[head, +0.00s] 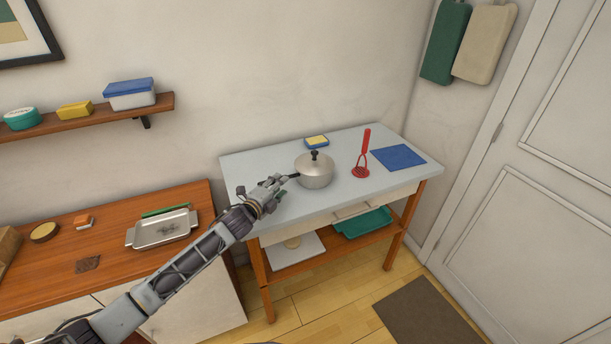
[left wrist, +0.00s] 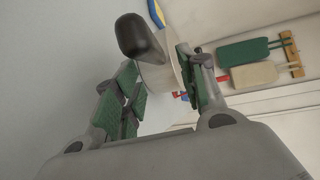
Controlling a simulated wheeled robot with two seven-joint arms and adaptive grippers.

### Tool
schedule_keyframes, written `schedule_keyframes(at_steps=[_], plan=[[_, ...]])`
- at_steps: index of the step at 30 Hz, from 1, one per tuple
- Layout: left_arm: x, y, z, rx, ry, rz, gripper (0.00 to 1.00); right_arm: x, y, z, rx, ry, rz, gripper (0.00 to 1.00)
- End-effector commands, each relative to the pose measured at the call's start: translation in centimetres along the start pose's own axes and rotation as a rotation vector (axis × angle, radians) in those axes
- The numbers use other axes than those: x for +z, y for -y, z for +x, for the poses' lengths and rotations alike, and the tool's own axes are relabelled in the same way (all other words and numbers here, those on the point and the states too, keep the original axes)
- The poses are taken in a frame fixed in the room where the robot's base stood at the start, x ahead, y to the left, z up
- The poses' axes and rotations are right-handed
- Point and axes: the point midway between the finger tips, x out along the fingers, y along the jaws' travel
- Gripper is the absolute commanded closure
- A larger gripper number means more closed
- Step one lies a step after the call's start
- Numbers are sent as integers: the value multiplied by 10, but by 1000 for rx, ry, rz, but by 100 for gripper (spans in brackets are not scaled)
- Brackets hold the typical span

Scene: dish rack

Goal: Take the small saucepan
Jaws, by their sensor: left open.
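The small saucepan (head: 314,175) is grey metal with a lid and a black knob. It stands upright on the light grey top of the side table (head: 258,163). Its black handle (head: 293,176) points left, toward my left gripper (head: 277,183). My left gripper is open, just left of the pan, with its fingertips near the handle's end. In the left wrist view the dark handle (left wrist: 140,38) shows large, between and beyond the two green-padded fingers. I cannot tell whether the fingers touch it. The pan body (left wrist: 158,75) is partly hidden there. My right gripper is not in view.
A red masher (head: 363,160) stands right of the pan, near a blue cloth (head: 398,157). A sponge (head: 317,142) lies behind the pan. A wooden counter (head: 120,262) with a metal tray (head: 162,230) is at left. The table's front right is clear.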

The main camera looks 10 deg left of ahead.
Motion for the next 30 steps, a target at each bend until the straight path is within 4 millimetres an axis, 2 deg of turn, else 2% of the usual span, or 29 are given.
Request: schedule_keyframes(at_steps=[12, 30], plan=[[2, 0, 32, 0, 0, 0, 59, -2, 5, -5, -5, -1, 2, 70], [2, 0, 35, 0, -1, 0, 60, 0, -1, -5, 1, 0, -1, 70]])
